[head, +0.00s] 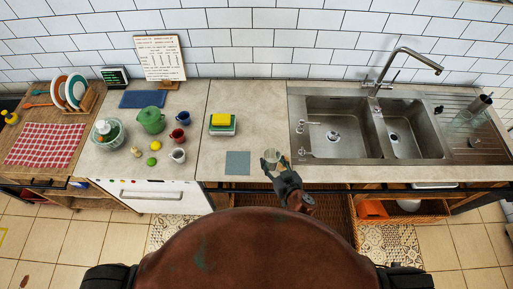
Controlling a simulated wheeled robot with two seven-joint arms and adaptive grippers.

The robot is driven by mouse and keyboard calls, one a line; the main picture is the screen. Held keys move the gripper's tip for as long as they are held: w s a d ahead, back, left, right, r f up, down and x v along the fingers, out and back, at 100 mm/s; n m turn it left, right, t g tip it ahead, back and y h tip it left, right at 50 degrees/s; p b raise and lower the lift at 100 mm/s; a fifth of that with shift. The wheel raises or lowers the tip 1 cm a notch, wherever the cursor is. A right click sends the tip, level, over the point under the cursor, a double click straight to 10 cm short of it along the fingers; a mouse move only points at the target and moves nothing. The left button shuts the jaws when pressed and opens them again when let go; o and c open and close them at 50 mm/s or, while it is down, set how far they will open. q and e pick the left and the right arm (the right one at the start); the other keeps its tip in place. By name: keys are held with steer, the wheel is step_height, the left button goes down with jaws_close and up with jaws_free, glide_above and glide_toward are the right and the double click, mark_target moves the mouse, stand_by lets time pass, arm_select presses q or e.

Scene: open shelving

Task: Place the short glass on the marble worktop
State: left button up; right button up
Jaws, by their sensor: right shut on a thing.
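My right gripper (279,168) is over the front part of the marble worktop (250,95), just left of the sink. It is shut on the short glass (271,155), a small clear tumbler that looks upright. The gripper's fingers hide part of the glass. I cannot tell whether the glass's base touches the worktop. My left gripper is not in view.
A grey-blue square mat (237,163) lies just left of the glass. The steel double sink (345,130) is to the right. Mugs, a green teapot (152,120) and fruit stand further left.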

mark_target(267, 157)
steer(key=x, duration=0.4)
steer(key=shift+w+a+f, duration=0.1)
steer(key=shift+w+a, duration=0.1)
steer(key=shift+a, duration=0.3)
steer(key=w+a+f, duration=0.1)
steer(key=f, duration=0.1)
steer(key=w+f, duration=0.1)
steer(key=f, duration=0.1)
steer(key=w+a+f, duration=0.1)
steer(key=w+f, duration=0.1)
steer(key=shift+a+b, duration=0.35)
steer(key=shift+f, duration=1.6)
steer(key=shift+f+b, duration=0.2)
steer(key=shift+b, duration=0.2)
steer(key=o, duration=1.3)
steer(key=shift+r, duration=0.1)
steer(key=shift+r, duration=0.1)
